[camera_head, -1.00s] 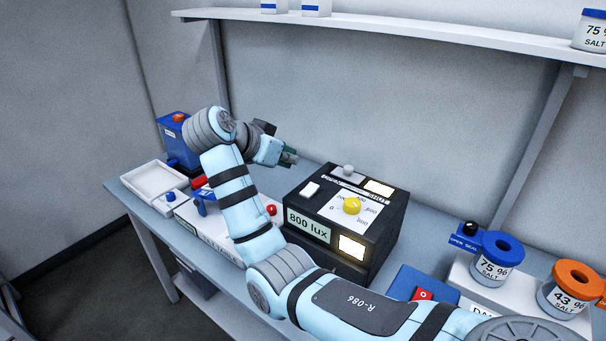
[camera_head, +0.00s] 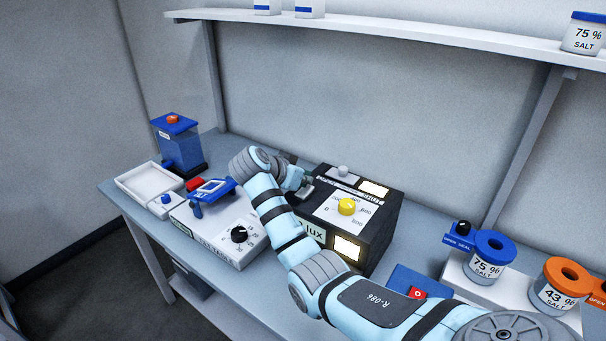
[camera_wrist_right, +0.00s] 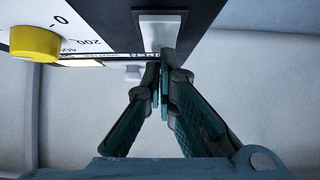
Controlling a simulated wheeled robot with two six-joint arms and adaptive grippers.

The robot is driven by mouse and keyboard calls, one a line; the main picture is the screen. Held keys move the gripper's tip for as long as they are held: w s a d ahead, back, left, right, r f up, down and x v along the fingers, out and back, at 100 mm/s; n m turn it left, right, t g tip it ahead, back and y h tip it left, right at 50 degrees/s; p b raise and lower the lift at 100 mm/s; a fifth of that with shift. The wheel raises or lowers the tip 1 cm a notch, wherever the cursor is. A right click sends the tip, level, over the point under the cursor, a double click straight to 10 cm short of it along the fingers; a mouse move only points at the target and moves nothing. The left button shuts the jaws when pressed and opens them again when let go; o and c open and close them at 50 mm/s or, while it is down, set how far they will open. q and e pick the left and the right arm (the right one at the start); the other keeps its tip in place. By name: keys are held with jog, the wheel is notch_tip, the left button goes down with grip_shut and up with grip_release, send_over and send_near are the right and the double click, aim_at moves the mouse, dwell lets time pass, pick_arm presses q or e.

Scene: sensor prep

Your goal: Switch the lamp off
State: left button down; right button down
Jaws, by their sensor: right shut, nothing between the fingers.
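The lamp (camera_head: 384,225) is a black box with a yellow knob (camera_head: 347,207) on a white dial; its front window (camera_head: 347,248) and top window (camera_head: 373,188) glow. My arm covers most of its lux display. A pale rocker switch (camera_wrist_right: 160,32) sits on the box's top in the right wrist view. My right gripper (camera_head: 309,182) is at the left part of the lamp's top. In the wrist view the shut, empty fingertips (camera_wrist_right: 162,72) are at the near end of the switch; I cannot tell whether they touch it. My left gripper is not in view.
Left of the lamp are a white device with a black knob (camera_head: 239,234), a blue handheld meter (camera_head: 212,190), a white tray (camera_head: 149,182) and a blue dispenser (camera_head: 178,145). At right are a blue-lidded jar (camera_head: 488,258) and an orange-lidded jar (camera_head: 557,287). A shelf (camera_head: 400,31) runs above.

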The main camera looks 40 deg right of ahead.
jog(key=shift+d+f, duration=0.25)
jog(key=shift+f, duration=0.05)
jog(key=shift+a, duration=0.1)
jog(key=shift+s+a+p, duration=0.2)
jog(key=shift+a+p, duration=0.3)
jog(key=shift+a, duration=0.25)
